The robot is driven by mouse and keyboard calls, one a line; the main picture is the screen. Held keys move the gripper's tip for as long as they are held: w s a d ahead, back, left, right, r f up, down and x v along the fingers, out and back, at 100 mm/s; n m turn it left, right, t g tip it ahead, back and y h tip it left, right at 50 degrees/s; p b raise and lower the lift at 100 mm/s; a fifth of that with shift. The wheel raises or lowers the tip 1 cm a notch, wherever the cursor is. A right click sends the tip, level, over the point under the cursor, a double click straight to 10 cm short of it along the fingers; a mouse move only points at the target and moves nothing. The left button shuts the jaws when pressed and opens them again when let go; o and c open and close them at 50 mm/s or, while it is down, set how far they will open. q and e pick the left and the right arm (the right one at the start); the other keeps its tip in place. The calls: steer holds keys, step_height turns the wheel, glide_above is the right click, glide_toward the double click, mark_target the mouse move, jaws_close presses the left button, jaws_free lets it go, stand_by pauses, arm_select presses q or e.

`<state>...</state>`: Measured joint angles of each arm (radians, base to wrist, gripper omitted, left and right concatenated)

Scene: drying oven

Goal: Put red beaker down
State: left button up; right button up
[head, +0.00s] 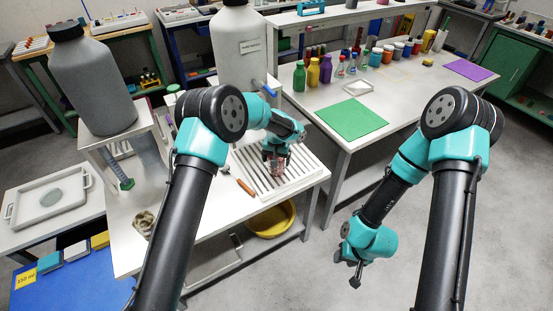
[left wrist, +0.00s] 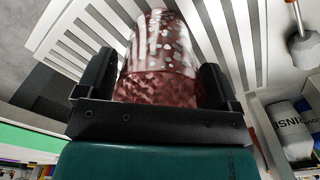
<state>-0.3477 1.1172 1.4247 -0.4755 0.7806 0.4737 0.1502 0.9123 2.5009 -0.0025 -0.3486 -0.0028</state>
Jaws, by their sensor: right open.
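The red beaker (left wrist: 160,60) is a clear vessel with mottled red contents. In the left wrist view it stands between the two black fingers of my left gripper (left wrist: 160,85), which is shut on it. In the head view the beaker (head: 277,163) is small and partly hidden by my left gripper (head: 273,152). It is over the white slatted rack (head: 298,182); I cannot tell whether its base touches the slats. My right gripper (head: 355,272) hangs open and empty over the floor at the right, away from the bench.
An orange-handled tool (head: 245,187) lies left of the rack. A large white bottle (head: 240,60) stands behind my left arm, a grey bottle (head: 92,85) to the left. A yellow bowl (head: 272,218) is on the lower shelf. A green mat (head: 351,118) lies on the neighbouring table.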

arm_select(q)
steer(key=shift+o, duration=0.8)
steer(key=shift+r, duration=0.1)
step_height(320, 180, up, 12)
steer(key=shift+o, duration=0.3)
stand_by(0.4)
